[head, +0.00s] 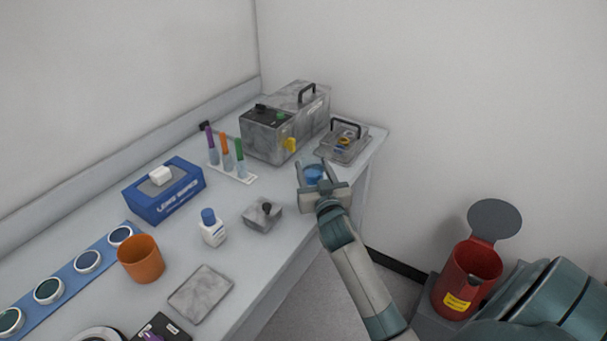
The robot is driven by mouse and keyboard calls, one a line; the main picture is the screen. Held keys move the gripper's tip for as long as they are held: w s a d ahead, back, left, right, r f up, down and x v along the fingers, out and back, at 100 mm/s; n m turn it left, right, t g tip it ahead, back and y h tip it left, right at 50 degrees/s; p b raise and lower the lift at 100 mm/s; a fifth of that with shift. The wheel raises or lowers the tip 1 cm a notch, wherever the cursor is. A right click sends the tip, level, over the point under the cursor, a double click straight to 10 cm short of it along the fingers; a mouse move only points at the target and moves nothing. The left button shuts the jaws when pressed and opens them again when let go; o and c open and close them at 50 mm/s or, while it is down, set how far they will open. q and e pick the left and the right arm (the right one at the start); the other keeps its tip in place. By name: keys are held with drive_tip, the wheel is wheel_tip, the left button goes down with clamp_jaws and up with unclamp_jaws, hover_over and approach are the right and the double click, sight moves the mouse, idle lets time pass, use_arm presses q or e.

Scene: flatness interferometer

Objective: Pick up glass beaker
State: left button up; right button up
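A small vessel with blue contents (314,174), which looks like the glass beaker, is near the right edge of the table. My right gripper (313,168) reaches it from the front right, with its two fingers spread on either side of the vessel. I see no clear grip on it, and the gripper body hides the vessel's lower part. My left gripper is not in view.
A grey instrument box (268,135) and a small handled unit (343,142) stand just behind. A red bin (462,285) is on the floor.

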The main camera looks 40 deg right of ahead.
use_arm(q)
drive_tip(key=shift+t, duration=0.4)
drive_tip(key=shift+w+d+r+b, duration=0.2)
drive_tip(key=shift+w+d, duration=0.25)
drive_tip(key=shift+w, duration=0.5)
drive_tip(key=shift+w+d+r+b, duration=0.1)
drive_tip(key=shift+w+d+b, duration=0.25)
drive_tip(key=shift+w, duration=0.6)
use_arm(e)
drive_tip(key=s+d+r, duration=0.4)
drive_tip(key=d, duration=0.2)
drive_tip(key=shift+s+r, duration=0.2)
drive_tip(key=shift+r, duration=0.1)
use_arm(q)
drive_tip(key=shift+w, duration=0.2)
use_arm(e)
drive_tip(key=shift+d, duration=0.1)
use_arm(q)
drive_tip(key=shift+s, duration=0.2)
